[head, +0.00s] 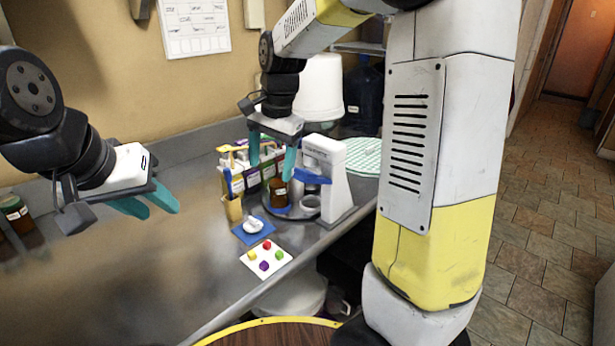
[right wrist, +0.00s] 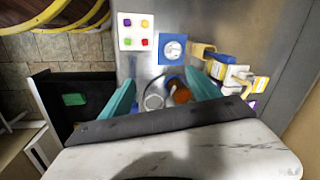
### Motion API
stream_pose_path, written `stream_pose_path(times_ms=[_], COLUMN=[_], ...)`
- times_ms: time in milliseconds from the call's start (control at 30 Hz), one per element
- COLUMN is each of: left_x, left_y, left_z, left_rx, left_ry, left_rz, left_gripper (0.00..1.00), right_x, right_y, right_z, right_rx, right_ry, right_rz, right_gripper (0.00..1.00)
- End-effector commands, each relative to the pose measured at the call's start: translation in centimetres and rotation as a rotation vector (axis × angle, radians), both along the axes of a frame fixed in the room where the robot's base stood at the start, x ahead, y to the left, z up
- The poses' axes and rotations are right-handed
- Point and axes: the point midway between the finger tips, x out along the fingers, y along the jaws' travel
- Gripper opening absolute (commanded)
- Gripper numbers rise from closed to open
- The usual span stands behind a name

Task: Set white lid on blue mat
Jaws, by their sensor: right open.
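A blue mat (head: 243,237) lies on the steel counter, and a small white thing that looks like the white lid (head: 253,226) rests on it. In the right wrist view the blue mat (right wrist: 163,61) shows at the top centre with the round white lid (right wrist: 173,49) on it. My right gripper (head: 271,162) is open and empty, above and behind the mat, over a brown jar (head: 278,190). It does not touch the lid. My left gripper (head: 162,212) hangs at the left over the counter, its fingers apart with nothing between them.
A white card (head: 251,268) with coloured cubes lies in front of the mat. A holder cup (head: 233,209) stands behind left of the mat, labelled boxes (head: 240,172) behind it. A white machine (head: 335,185) stands at the right.

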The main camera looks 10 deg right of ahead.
Motion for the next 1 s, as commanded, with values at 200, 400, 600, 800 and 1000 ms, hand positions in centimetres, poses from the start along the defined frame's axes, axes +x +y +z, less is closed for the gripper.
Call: stream_pose_path(times_ms=[200, 400, 600, 800, 1000], left_x=[0.0, 0.0, 0.0, 0.0, 0.0], left_y=[0.0, 0.0, 0.0, 0.0, 0.0], left_z=[0.0, 0.0, 0.0, 0.0, 0.0], left_rx=[0.000, 0.000, 0.000, 0.000, 0.000], left_ry=[0.000, 0.000, 0.000, 0.000, 0.000], left_rz=[0.000, 0.000, 0.000, 0.000, 0.000], left_gripper=[0.36, 0.36, 0.36, 0.36, 0.36], right_x=[-6.2, -12.1, -16.9, -19.1, -19.3], right_y=[-3.9, -6.3, -7.7, -8.2, -8.3], right_z=[4.1, 5.6, 5.6, 5.1, 5.0], right_rx=[0.024, -0.023, -0.114, -0.177, -0.187], right_ry=[-0.164, -0.325, -0.455, -0.514, -0.521], right_rz=[0.215, 0.414, 0.580, 0.666, 0.679], right_gripper=[0.71, 0.71, 0.71, 0.71, 0.71])
